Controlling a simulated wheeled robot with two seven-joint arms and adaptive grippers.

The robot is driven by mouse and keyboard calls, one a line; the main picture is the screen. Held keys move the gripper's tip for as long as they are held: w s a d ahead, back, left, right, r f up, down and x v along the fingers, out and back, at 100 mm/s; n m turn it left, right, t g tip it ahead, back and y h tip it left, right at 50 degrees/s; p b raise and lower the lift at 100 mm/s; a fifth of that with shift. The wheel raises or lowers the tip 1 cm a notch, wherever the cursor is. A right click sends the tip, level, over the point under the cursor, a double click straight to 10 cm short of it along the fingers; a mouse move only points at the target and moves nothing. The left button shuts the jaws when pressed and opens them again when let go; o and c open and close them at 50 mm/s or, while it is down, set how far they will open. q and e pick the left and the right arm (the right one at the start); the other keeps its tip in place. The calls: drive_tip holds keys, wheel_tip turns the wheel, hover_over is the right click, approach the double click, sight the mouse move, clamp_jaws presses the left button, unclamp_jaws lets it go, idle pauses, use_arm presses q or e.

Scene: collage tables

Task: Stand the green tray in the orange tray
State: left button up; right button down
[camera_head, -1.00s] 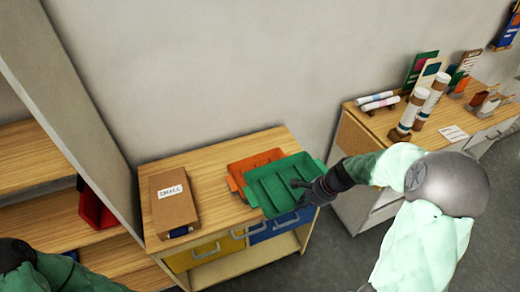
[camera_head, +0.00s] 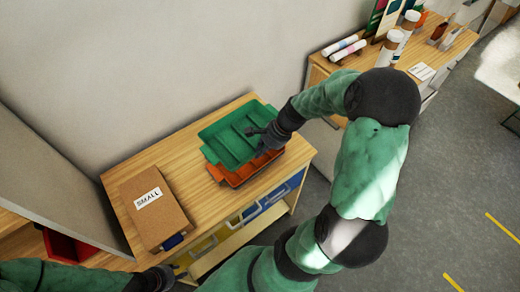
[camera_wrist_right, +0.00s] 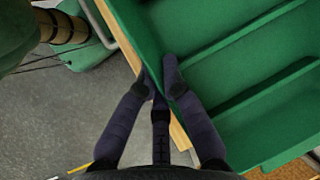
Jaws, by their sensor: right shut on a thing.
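The green tray (camera_head: 225,142), with raised dividers inside, is over the orange tray (camera_head: 242,176) on the wooden cabinet top. It sits off towards the wall, so the orange front part shows below it. I cannot tell whether the two touch. My right gripper (camera_head: 262,143) is shut on the green tray's right edge. In the right wrist view my right gripper's fingers (camera_wrist_right: 160,78) pinch the wall of the green tray (camera_wrist_right: 240,75). My left gripper (camera_head: 165,276) is low at the front left, apart from the trays; its fingers are unclear.
A brown box labelled SMALL (camera_head: 153,207) stands left of the trays on the cabinet top (camera_head: 190,160). Yellow and blue drawers (camera_head: 262,208) are below. A second table (camera_head: 440,55) with rolls and cards is at the back right. A red bin (camera_head: 70,248) is at the lower left.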

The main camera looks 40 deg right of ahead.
drive_tip(key=b, duration=0.4)
hover_over(261, 168)
drive_tip(key=shift+w+f, duration=0.15)
drive_tip(key=shift+f, duration=2.25)
drive_tip(key=shift+f+b, duration=1.05)
drive_tip(key=shift+f, duration=0.8)
drive_tip(key=shift+s+a+f+b, duration=0.25)
drive_tip(key=shift+s+f+b, duration=0.1)
drive_tip(key=shift+s, duration=0.1)
drive_tip(key=c, duration=1.3)
unclamp_jaws()
drive_tip(key=shift+w+d+f, duration=0.15)
drive_tip(key=shift+w+f, duration=0.1)
drive_tip(key=shift+w, duration=0.2)
drive_tip(key=shift+r, duration=0.3)
